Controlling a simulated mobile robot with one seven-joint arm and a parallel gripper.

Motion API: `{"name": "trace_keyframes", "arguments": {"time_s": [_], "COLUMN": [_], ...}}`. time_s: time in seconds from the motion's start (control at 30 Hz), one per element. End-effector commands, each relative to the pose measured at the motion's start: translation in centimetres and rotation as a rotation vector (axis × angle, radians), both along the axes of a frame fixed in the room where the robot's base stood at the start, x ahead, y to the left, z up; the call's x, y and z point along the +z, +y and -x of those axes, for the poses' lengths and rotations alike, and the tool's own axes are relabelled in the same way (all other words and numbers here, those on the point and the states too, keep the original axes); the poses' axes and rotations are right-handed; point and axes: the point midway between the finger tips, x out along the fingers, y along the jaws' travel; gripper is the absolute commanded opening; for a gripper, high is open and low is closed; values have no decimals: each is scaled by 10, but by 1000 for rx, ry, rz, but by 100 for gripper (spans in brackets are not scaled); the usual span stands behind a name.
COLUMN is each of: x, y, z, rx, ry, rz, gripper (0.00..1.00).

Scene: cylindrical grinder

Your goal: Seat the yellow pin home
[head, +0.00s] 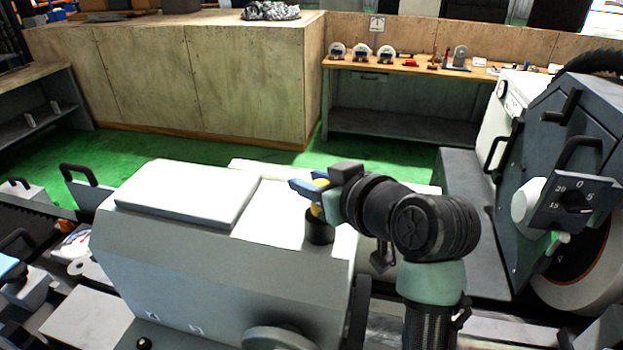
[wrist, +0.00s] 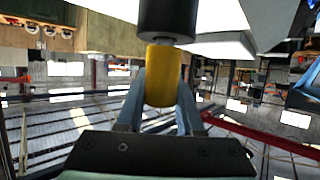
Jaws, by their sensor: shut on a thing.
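The yellow pin (head: 318,212) stands upright on the machine's grey housing, above a black round collar (head: 320,230). My gripper (head: 312,188) is shut on the pin from the right side, with blue-grey fingers. In the wrist view the yellow pin (wrist: 165,75) sits between the two fingers (wrist: 160,98). The black collar (wrist: 167,16) shows at the top there, and a short silver shank is visible between it and the yellow part. The pin's lower end is hidden.
A white-topped cover (head: 188,192) lies left of the collar. The machine's large dark wheel-head with a dial (head: 575,203) stands to the right of my arm. A handwheel (head: 280,338) is at the front. A workbench (head: 420,70) with small parts is far behind.

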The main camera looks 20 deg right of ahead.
Motion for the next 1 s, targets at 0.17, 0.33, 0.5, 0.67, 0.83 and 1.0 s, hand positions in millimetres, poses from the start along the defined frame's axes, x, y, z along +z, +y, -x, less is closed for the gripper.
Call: {"name": "trace_keyframes", "arguments": {"time_s": [0.17,0.33,0.5,0.67,0.83,1.0], "x": [-1,-1,-2,1,11,26], "y": [0,0,0,-2,-8,-15], "z": [0,0,0,8,36,71], "rx": [0,0,0,-1,-3,-3], "ry": [-2,-1,1,-1,-6,-6], "rz": [0,0,-1,0,2,5], "gripper": [55,71,71,71,71,71]}}
